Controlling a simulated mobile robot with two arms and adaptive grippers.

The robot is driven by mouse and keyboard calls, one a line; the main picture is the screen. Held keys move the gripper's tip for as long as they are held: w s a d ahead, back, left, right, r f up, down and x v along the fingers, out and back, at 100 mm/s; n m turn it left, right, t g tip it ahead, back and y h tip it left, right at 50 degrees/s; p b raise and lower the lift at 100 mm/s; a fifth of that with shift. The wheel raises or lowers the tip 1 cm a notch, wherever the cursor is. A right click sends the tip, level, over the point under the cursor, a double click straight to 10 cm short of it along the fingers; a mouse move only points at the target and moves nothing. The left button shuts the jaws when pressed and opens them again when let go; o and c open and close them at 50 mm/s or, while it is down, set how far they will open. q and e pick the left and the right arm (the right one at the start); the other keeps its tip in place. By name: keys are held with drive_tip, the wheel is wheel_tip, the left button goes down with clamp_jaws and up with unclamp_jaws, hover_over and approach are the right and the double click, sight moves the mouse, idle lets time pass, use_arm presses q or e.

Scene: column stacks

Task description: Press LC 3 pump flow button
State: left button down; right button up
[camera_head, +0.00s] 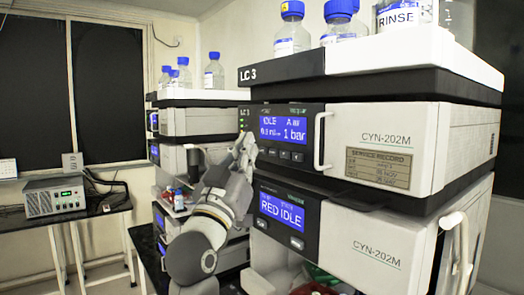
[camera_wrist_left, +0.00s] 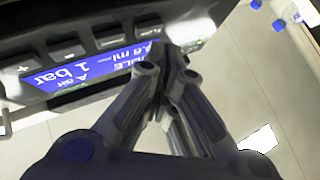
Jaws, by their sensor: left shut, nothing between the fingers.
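The LC 3 pump (camera_head: 380,145) is the upper CYN-202M unit of the stack labelled LC 3. Its blue screen (camera_head: 283,129) reads IDLE and 1 bar, with a row of small dark buttons (camera_head: 284,154) below. The left wrist view shows this screen (camera_wrist_left: 95,68) upside down. There, a button that seems to be labelled flow (camera_wrist_left: 147,31) is at the right end of the row. My left gripper (camera_head: 246,146) is shut and empty at the left edge of the panel. In the wrist view its fingertips (camera_wrist_left: 167,58) are close to that button; contact cannot be told. My right gripper is not in view.
A white handle (camera_head: 322,140) stands out right of the screen. Below is another unit with a blue screen (camera_head: 281,209) reading RED IDLE. Blue-capped bottles (camera_head: 292,30) stand on top. Another instrument stack (camera_head: 200,122) is behind my left arm. A grey box (camera_head: 54,197) sits on a table at left.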

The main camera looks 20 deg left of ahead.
use_arm(q)
drive_tip(key=shift+s+a, duration=0.1)
drive_tip(key=s, duration=0.1)
drive_tip(key=s+a, duration=0.1)
drive_tip(key=s, duration=0.1)
drive_tip(key=s+a, duration=0.1)
drive_tip(key=shift+s+a, duration=0.2)
drive_tip(key=shift+a, duration=0.05)
idle(0.3)
drive_tip(key=shift+w+f, duration=0.1)
idle(0.6)
